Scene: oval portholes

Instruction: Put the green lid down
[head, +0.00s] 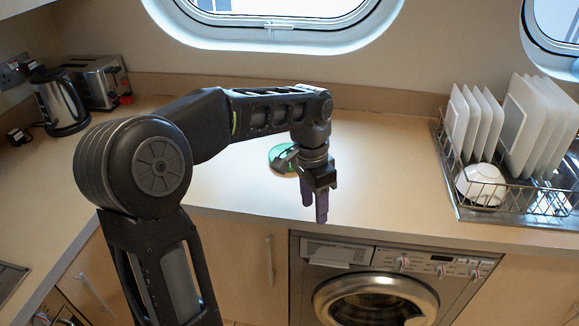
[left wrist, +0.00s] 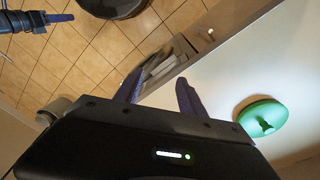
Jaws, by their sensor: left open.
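The green lid (head: 281,158) lies on the countertop, partly hidden behind my left wrist in the head view. In the left wrist view the round lid (left wrist: 262,117) lies flat with its knob up, right of the fingers and apart from them. My left gripper (head: 318,207) points down near the counter's front edge, in front of the lid. Its two purple fingers (left wrist: 160,92) are apart with nothing between them. My right gripper (left wrist: 58,18) shows small at the top left of the left wrist view, over the floor; its opening is unclear.
A wire dish rack (head: 477,213) with white plates and a bowl (head: 483,184) stands at the right. A kettle (head: 60,102) and a toaster (head: 95,82) stand at the back left. The counter (head: 390,150) between lid and rack is clear. A washing machine (head: 375,290) sits below.

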